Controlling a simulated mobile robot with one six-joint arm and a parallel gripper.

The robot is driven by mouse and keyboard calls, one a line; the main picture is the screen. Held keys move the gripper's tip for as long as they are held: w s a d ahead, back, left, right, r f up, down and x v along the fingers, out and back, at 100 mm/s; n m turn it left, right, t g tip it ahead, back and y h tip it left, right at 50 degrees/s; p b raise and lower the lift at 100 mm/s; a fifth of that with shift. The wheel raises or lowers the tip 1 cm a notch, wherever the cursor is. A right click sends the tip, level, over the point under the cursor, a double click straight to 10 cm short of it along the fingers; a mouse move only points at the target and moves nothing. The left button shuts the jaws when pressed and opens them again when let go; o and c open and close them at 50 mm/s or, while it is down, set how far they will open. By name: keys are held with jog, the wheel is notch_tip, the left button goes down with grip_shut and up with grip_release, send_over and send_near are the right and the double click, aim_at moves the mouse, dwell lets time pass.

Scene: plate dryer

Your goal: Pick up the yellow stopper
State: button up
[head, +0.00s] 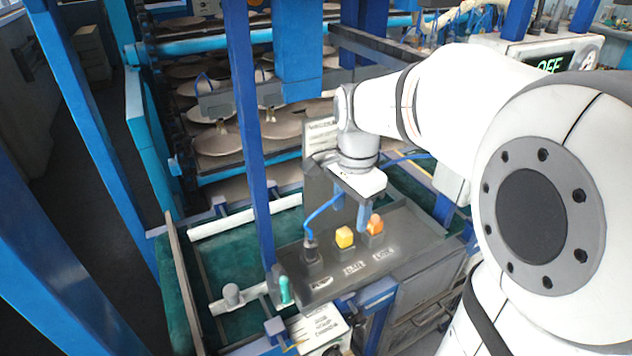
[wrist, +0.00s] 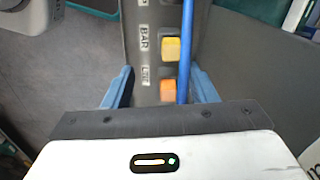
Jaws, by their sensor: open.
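The yellow stopper (head: 344,237) stands on a grey panel, in the middle of a row. It also shows in the wrist view (wrist: 171,48), just beyond my fingertips. The orange stopper (head: 375,224) stands to its right; in the wrist view it (wrist: 168,90) appears between my two fingers. My gripper (head: 352,212) is open and empty, pointing down above the panel close to the yellow and orange stoppers. Its blue fingers also show in the wrist view (wrist: 161,84). I cannot tell the exact height of the fingertips.
A blue cable (head: 322,212) rises from a dark plug (head: 311,251) left of the yellow stopper; in the wrist view it passes close beside both stoppers. A teal knob (head: 285,291) and a grey knob (head: 231,294) stand farther left. A blue post (head: 250,130) rises left of the panel.

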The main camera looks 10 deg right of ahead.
aim_at(345, 232)
jog(key=shift+w+m, duration=0.4)
jog(key=shift+w, duration=0.05)
jog(key=shift+f, duration=0.15)
jog(key=shift+m, duration=0.3)
jog(key=f, duration=0.2)
jog(key=f+p, duration=0.1)
jog(key=f, duration=0.4)
jog(key=shift+w+a+f, duration=0.15)
jog(key=shift+w+f, duration=0.05)
jog(key=shift+w, duration=0.2)
jog(key=shift+c, duration=0.4)
jog(key=c, duration=1)
